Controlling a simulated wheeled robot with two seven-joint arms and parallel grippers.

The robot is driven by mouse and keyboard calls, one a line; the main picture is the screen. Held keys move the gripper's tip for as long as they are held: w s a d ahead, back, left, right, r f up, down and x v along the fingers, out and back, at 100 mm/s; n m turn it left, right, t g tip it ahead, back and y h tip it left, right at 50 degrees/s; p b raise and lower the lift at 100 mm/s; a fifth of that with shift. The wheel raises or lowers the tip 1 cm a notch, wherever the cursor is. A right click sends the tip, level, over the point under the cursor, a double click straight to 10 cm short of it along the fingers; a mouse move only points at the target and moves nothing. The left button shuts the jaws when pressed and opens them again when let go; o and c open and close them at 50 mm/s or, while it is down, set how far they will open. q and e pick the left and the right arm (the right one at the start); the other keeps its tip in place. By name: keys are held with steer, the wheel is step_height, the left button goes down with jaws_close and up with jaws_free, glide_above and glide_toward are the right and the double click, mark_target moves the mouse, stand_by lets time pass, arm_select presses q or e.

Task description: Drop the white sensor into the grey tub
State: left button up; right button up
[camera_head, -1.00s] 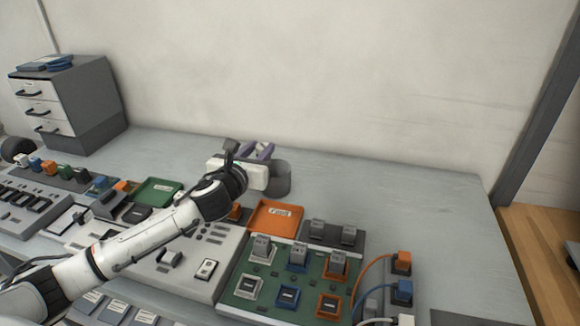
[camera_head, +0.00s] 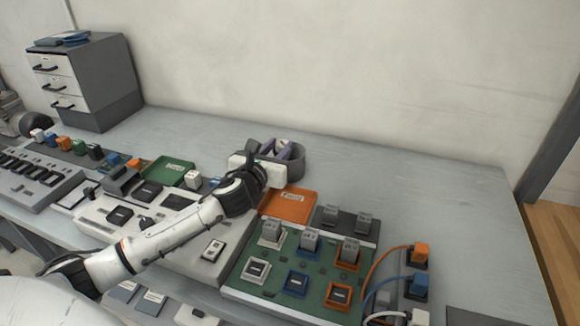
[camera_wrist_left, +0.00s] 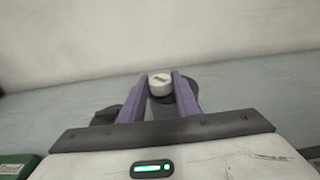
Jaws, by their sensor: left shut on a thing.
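The grey tub (camera_head: 297,166) stands on the bench behind the orange tray in the head view. My left gripper (camera_head: 284,150) reaches to the tub, and its purple fingers show at the tub's opening. In the left wrist view the fingers are shut on the white sensor (camera_wrist_left: 160,84), a small round white piece held between the tips. The dark tub shows behind and below the sensor there. The sensor looks to be over the tub, but its height above it is unclear. In the head view I cannot make out the sensor. My right gripper is not in view.
An orange tray (camera_head: 288,205) and a green board (camera_head: 310,268) with several blocks lie in front of the tub. A green tray (camera_head: 168,171) lies to the left. A drawer cabinet (camera_head: 88,85) stands at the back left. The bench right of the tub is clear.

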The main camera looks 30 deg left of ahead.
arm_select(q)
steer(key=o, duration=1.1)
steer(key=shift+s, duration=0.1)
steer(key=v, duration=1)
steer(key=shift+d, duration=0.1)
steer(key=shift+s, duration=0.1)
